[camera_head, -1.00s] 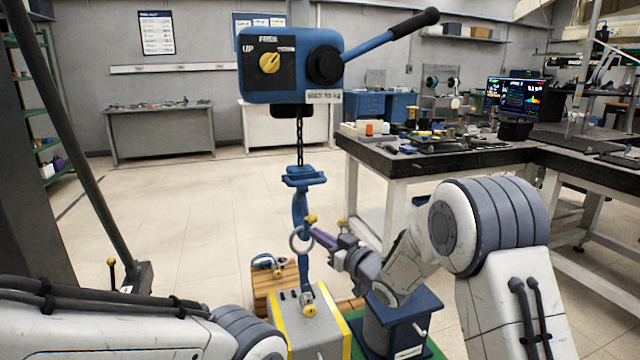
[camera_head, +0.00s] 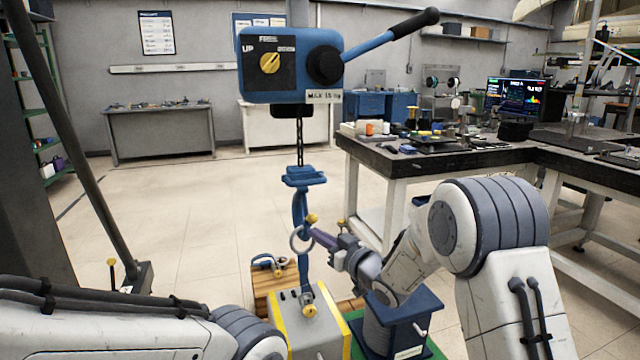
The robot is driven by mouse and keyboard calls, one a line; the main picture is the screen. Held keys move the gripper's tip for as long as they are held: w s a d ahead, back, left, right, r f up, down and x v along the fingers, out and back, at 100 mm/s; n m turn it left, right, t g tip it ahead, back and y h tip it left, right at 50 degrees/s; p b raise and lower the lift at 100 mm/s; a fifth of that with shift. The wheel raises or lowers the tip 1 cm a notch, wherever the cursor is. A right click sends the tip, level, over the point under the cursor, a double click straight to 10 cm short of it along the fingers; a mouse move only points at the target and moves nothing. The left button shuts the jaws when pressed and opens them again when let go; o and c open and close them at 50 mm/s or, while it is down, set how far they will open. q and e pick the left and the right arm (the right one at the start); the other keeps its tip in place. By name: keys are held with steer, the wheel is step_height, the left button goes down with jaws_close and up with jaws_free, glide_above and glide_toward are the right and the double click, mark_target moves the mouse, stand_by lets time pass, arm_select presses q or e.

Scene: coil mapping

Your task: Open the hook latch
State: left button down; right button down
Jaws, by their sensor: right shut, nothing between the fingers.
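A blue lever hoist (camera_head: 290,68) hangs at the top middle, with a yellow selector knob and a long blue handle to the upper right. A chain runs down from it to a blue hook (camera_head: 299,207). The hook's latch has a yellow knob (camera_head: 311,218), and a metal ring (camera_head: 299,240) hangs beside it. My right gripper (camera_head: 316,236) is shut and empty. Its fingertips are at the ring and just below the latch knob; I cannot tell whether they touch.
A yellow-edged grey block (camera_head: 299,328) stands below the hook. A wooden crate (camera_head: 268,284) with a blue shackle-like part is behind it. A dark blue stand (camera_head: 400,311) is under my right arm. A cluttered workbench (camera_head: 440,166) stands at the right. Open floor lies at the left.

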steer(key=shift+r, duration=0.1)
stand_by(0.3)
steer(key=shift+s+r+p, duration=0.5)
steer(key=shift+r+p, duration=2.7)
steer(key=shift+r, duration=1.1)
steer(key=s+d+f+b, duration=0.2)
steer(key=s+b, duration=0.1)
steer(key=s, duration=0.3)
steer(key=shift+s+d, duration=0.25)
steer(key=shift+s, duration=0.1)
steer(key=shift+f, duration=0.1)
